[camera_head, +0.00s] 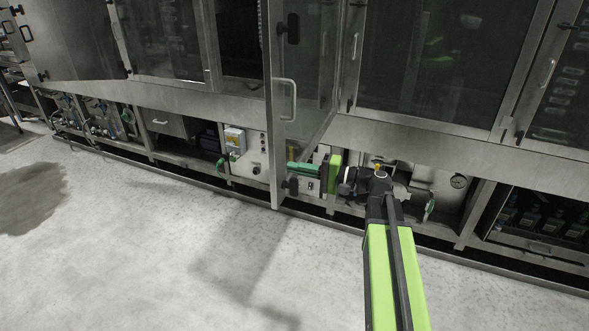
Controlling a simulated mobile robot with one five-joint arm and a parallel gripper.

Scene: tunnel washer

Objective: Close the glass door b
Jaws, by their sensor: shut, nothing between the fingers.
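The glass door b (305,75) stands swung open in the middle of the view, sticking out from the washer front. Its steel frame holds a pale curved handle (284,100), with a dark latch near the top and another near the bottom. My gripper (292,168) is shut and empty. Its green fingers point left, level with the door's lower part and below the handle. The fingers overlap the door in the picture; I cannot tell whether they touch it.
Closed glass doors (430,60) flank it on the right. Another door (65,40) at far left appears open. Below run control boxes (235,140), pipes and a gauge (458,181). The grey floor (130,230) in front is clear, with a dark wet-looking patch at left.

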